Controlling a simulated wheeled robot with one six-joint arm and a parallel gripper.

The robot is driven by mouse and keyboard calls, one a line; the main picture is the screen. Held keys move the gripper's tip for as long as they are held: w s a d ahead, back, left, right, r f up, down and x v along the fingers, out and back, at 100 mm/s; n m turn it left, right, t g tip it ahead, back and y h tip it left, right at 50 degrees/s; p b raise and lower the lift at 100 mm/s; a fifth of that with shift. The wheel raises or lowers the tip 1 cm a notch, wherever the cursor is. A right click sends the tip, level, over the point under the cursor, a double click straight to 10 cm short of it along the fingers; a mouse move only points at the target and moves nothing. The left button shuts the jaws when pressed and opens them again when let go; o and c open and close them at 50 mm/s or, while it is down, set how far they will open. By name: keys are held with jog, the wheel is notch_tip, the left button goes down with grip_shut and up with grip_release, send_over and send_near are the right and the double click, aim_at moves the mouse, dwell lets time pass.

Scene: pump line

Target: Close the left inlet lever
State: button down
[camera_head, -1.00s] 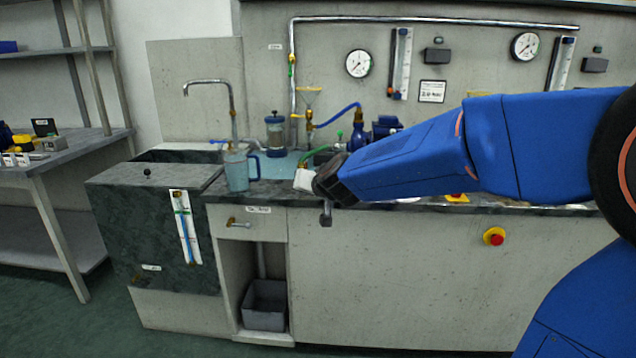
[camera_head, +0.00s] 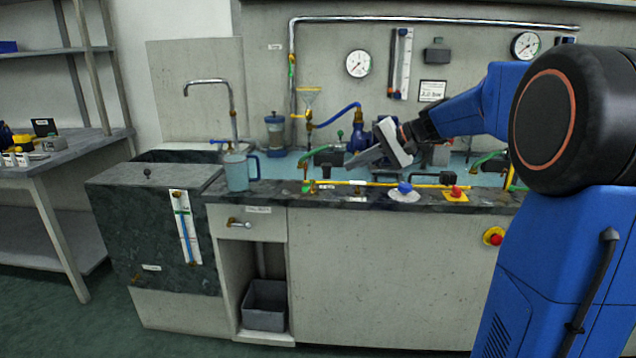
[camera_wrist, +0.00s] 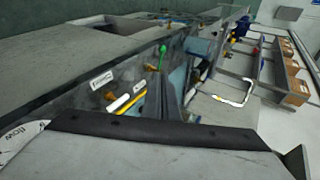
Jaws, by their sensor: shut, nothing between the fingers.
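Small green handles show at the left of the pump line in the head view: one (camera_head: 306,157) at the left end of a hose, and another (camera_head: 340,134) by the blue pump. I cannot tell which is the left inlet lever, or how it is turned. A green handle on a brass fitting (camera_wrist: 162,56) stands out in the wrist view. My gripper (camera_head: 354,163) is shut and empty, above the worktop, pointing left and slightly down. It is apart from the green handle at the hose end, to its right. Its body fills the bottom of the wrist view.
A blue jug (camera_head: 236,172) stands on the worktop beside the sink. A yellow pipe (camera_head: 350,183) runs along the front edge, with a blue knob (camera_head: 405,188) and a red knob (camera_head: 456,191). A blue pump (camera_head: 359,138) stands behind my gripper.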

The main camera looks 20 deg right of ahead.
aim_at(309, 186)
jog(key=x, duration=1.3)
jog(key=shift+a+f, duration=0.1)
jog(key=shift+a, duration=0.15)
